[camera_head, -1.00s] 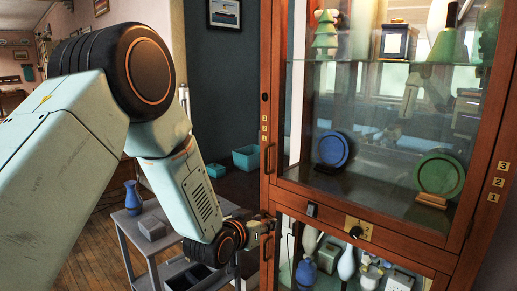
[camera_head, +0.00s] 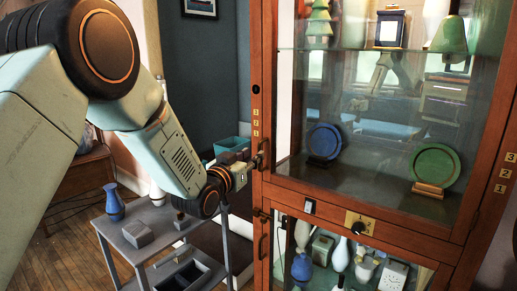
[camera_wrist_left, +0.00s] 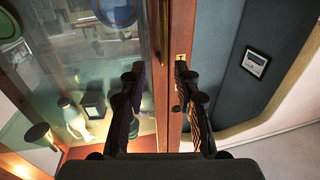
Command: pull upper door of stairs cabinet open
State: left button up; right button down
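The tall brown wooden cabinet (camera_head: 424,235) fills the right of the head view. Its glass upper door (camera_head: 300,95) looks shut. A small dark handle (camera_head: 264,150) sits low on that door's left edge. My left gripper (camera_head: 253,164) is right beside this handle; its fingertips are small and partly hidden there. In the left wrist view my left gripper (camera_wrist_left: 160,95) has its two dark fingers apart, with the wooden cabinet edge (camera_wrist_left: 177,25) ahead between them. I cannot tell whether they touch the handle. My right gripper is not in view.
The lower glass door has its own dark handle (camera_head: 262,215) just below. A grey cart (camera_head: 150,222) with a blue vase (camera_head: 114,203) stands left of the cabinet, under my left arm. Plates (camera_head: 436,168) and ornaments stand behind the glass.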

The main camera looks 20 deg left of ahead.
aim_at(260, 149)
pick_arm(q)
jog(key=w, duration=0.6)
jog(key=shift+w+d+f, duration=0.2)
jog(key=shift+d+f, duration=0.1)
jog(key=shift+d+r, duration=0.2)
jog(key=shift+r, duration=0.05)
jog(key=shift+w+a+f, duration=0.3)
jog(key=shift+w+a, duration=0.05)
jog(key=shift+a, duration=0.1)
jog(key=shift+s+d+r, duration=0.15)
jog(key=shift+d+r, duration=0.05)
jog(key=shift+d, duration=0.2)
jog(key=c, duration=0.4)
jog(key=shift+a, duration=0.25)
grip_shut()
jog(key=shift+f, duration=0.1)
jog(key=shift+f, duration=0.1)
